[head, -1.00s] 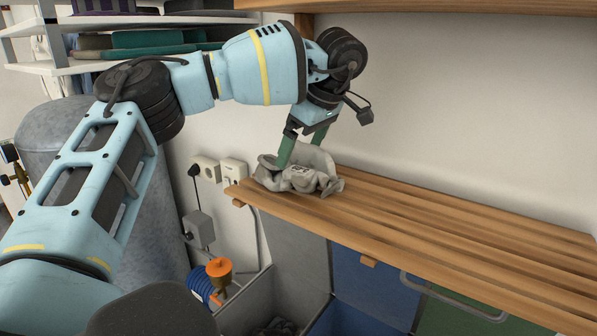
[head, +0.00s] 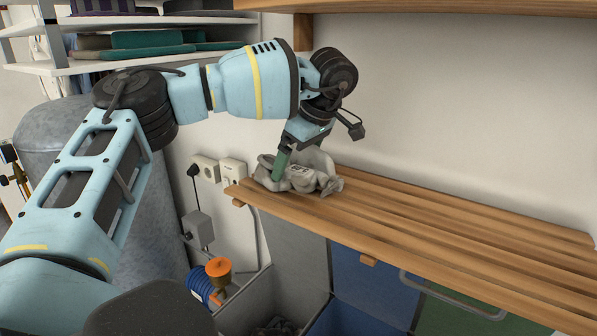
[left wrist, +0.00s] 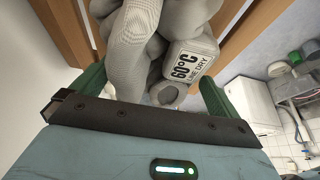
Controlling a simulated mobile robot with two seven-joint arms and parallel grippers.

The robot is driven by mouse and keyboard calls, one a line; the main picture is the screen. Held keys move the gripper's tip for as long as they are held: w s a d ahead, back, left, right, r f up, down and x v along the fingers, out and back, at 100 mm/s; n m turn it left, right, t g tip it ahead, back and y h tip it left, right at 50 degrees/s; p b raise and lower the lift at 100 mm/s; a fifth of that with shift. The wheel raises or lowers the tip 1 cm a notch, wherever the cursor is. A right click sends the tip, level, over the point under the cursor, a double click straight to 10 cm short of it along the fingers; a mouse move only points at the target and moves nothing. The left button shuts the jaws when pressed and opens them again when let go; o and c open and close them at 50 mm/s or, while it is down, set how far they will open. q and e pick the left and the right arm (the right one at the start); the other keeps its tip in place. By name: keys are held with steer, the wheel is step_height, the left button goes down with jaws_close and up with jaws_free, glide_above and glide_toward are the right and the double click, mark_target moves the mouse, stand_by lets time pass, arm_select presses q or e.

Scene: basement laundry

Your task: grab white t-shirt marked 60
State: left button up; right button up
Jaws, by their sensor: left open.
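The white t-shirt (head: 313,172) looks light grey and lies crumpled at the left end of the slatted wooden shelf. In the left wrist view the t-shirt (left wrist: 135,45) fills the space ahead of the fingers, and its tag (left wrist: 187,66) reads "60°C LINE DRY". My left gripper (head: 289,162) is open and points down at the t-shirt. In the left wrist view the green fingers of the left gripper (left wrist: 152,95) stand on either side of the cloth. In the head view one finger is partly hidden by the cloth. My right gripper is not in view.
The slatted wooden shelf (head: 440,222) is clear to the right of the t-shirt. A wall stands behind it and another shelf (head: 450,6) hangs above. Grey, blue and green bins (head: 370,285) are below. Sockets (head: 232,172) are on the wall at left.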

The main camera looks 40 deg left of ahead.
mark_target(298, 165)
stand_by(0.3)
arm_select(q)
steer(key=c, duration=0.9)
steer(key=shift+c, duration=0.2)
steer(key=shift+r, duration=0.45)
step_height(298, 165, up, 3)
steer(key=shift+r, duration=0.1)
steer(key=s+d, duration=0.2)
steer(key=s, duration=0.3)
steer(key=s+d+r, duration=0.1)
steer(key=s+d, duration=0.1)
steer(key=s, duration=0.2)
steer(key=s+d, duration=0.2)
steer(key=s, duration=0.3)
steer(key=shift+s+d+r, duration=0.15)
steer(key=shift+s+d, duration=0.15)
steer(key=shift+d, duration=0.05)
